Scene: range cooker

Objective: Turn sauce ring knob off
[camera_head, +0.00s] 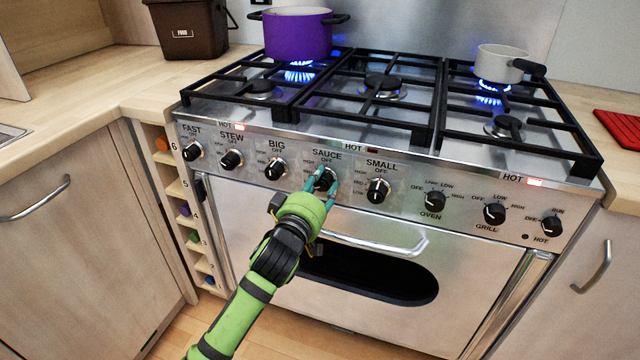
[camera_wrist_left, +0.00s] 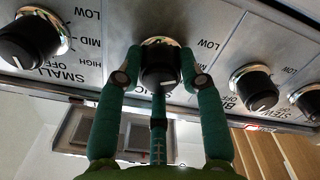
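The sauce knob (camera_head: 325,179) is a black dial with a chrome ring, in the middle of the cooker's front panel under the SAUCE label. It also shows in the left wrist view (camera_wrist_left: 160,66), where the panel appears upside down. My left gripper (camera_head: 322,182) has its teal fingers on both sides of this knob. In the wrist view the fingertips lie close against the knob's left and right sides and look shut on it. The fingers partly cover the knob and its markings, so its pointer setting is hard to read. My right gripper is not in view.
The big knob (camera_head: 275,168) and small knob (camera_head: 377,190) flank it closely. The oven handle (camera_head: 380,245) runs below. A purple pot (camera_head: 297,33) and a white pan (camera_head: 502,64) stand over blue flames at the back. A brown food bin (camera_head: 190,28) stands at left.

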